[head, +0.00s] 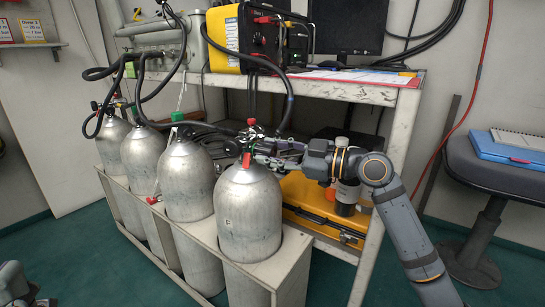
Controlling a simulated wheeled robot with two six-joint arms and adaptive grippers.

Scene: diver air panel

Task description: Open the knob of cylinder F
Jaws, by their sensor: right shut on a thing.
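Several grey cylinders stand in a row in a rack. The fingers and valve parts overlap, so the exact grip and the knob's turn are hard to see. My left gripper is out of view.
Other cylinders (188,180) stand to the left, with black hoses (140,95) looping above them. A worn white bench (350,92) carries a yellow-and-black unit (240,38). Below it are a yellow case (305,193) and a dark bottle (346,196) close to my right arm. A chair (490,175) stands at right.

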